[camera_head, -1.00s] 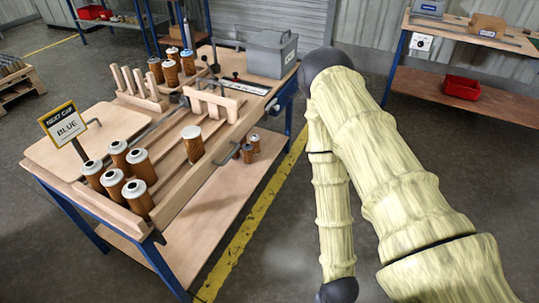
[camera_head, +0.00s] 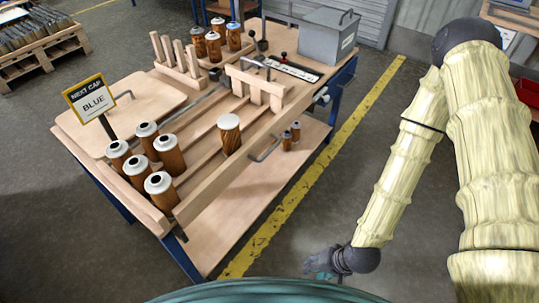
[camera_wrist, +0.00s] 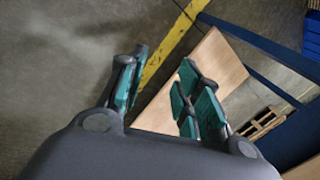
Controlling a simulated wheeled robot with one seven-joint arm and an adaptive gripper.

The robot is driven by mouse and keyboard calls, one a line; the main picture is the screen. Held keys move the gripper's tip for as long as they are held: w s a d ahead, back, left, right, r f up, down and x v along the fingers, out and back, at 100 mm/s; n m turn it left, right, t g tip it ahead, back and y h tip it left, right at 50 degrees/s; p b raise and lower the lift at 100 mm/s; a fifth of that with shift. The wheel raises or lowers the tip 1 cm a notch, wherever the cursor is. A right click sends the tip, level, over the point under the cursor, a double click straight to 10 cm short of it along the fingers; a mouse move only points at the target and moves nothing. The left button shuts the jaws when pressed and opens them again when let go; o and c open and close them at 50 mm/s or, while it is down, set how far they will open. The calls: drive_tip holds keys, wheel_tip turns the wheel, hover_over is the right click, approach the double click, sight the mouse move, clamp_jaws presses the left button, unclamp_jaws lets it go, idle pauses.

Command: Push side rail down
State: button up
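The side rail (camera_head: 205,190) is a long pale wooden board standing along the right edge of the workbench in the head view, with a bent metal handle (camera_head: 268,150) on its outer face. It stands up above the bench top. A single filter cartridge with a white cap (camera_head: 229,134) stands in a lane just inside it. My gripper (camera_head: 318,264) is low in the head view, over the floor to the right of the bench and apart from the rail. In the wrist view its green-padded fingers (camera_wrist: 160,92) are spread and empty. The rail is not clearly visible there.
Several cartridges (camera_head: 145,165) stand at the bench's near left, by a "NEXT CAP BLUE" sign (camera_head: 90,97). A grey box (camera_head: 328,38) sits at the far end. The lower shelf (camera_head: 225,235) sticks out below the rail. The floor around my gripper is clear.

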drive_tip(key=w+a+r+m+t+y+b, duration=0.1)
drive_tip(key=w+a+r+y, duration=0.1)
drive_tip(key=w+a, duration=0.3)
drive_tip(key=m+t+y+b, duration=0.3)
drive_tip(key=t+y+b, duration=0.2)
drive_tip(key=t+y, duration=0.1)
approach(268, 152)
drive_tip(key=shift+f+x, duration=0.15)
drive_tip(key=shift+x, duration=2.45)
drive_tip(key=shift+f+x, duration=0.15)
drive_tip(key=shift+x, duration=2.4)
drive_tip(key=shift+d, duration=0.1)
clamp_jaws()
